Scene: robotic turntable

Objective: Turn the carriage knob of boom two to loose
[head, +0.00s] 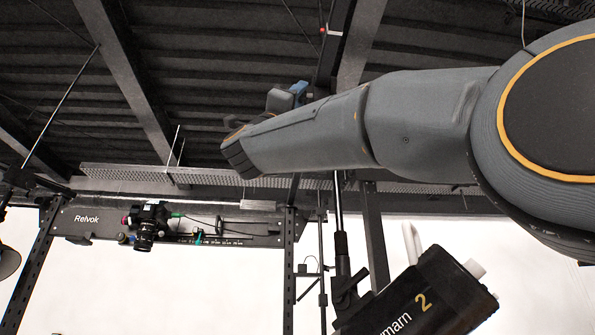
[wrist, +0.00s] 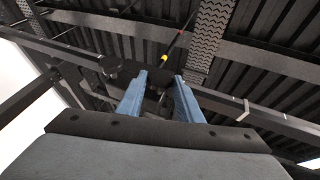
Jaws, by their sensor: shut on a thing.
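My gripper (head: 302,87) is raised near the ceiling in the head view, beside the dark boom (head: 335,45). In the wrist view, the two blue fingers of my gripper (wrist: 157,80) reach up to the dark carriage (wrist: 127,74) on the boom (wrist: 225,101). They are shut on a small dark knob (wrist: 156,95) below the carriage, mostly hidden between them. Its exact turn and any marks on it cannot be read. A black box marked with a yellow 2 (head: 422,302) hangs at the lower right of the head view.
A rail marked Relvok (head: 87,219) with a camera (head: 146,225) on it hangs at the left. A perforated tray (head: 130,174) runs below the ceiling. A rod with a yellow band (wrist: 173,46) rises near the carriage. White wall fills the lower background.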

